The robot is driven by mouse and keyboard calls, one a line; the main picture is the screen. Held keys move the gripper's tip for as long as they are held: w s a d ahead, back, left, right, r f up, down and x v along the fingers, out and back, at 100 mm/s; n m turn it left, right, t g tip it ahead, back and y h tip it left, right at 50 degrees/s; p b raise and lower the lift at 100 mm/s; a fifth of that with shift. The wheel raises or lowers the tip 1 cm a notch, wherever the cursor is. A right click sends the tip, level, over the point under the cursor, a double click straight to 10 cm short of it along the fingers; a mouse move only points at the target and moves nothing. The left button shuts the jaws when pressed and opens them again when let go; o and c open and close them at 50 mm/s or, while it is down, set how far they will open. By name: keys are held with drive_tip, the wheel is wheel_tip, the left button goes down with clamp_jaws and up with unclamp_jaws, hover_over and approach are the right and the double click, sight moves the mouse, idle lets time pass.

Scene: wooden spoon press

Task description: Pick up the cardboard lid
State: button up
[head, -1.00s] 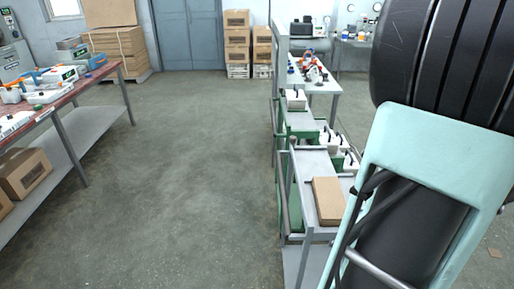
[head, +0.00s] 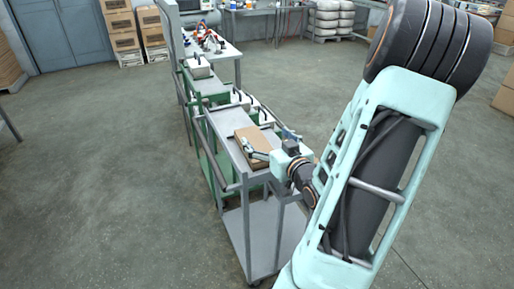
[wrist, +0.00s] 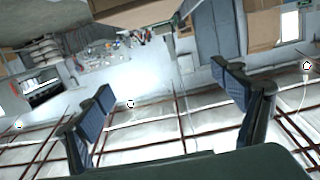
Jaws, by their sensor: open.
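The cardboard lid (head: 251,138) is a flat tan rectangle on the grey top of the cart (head: 232,124) in the head view. My gripper (head: 268,144) is open at the lid's right side, with its fingers spread over or beside the lid. The head view does not show clearly whether they touch it. The fingers also stand wide apart in the wrist view (wrist: 162,82), with nothing between them. A tan surface along the top of the wrist view may be the lid, but I cannot tell. My arm hides part of the cart's right side.
Green-framed carts with white containers (head: 240,98) stand behind the lid. A metal rail (head: 214,150) runs along the cart's left side. A table with small items (head: 207,42) is farther back. The floor (head: 110,180) on the left is clear.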

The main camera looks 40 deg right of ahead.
drive_tip(key=b, duration=0.1)
approach(256, 144)
drive_tip(key=shift+x, duration=1.05)
drive_tip(key=shift+w, duration=0.4)
drive_tip(key=x, duration=0.6)
drive_tip(key=shift+w+d+f, duration=0.1)
drive_tip(key=shift+w, duration=0.2)
drive_tip(key=shift+c, duration=0.2)
drive_tip(key=c, duration=1.1)
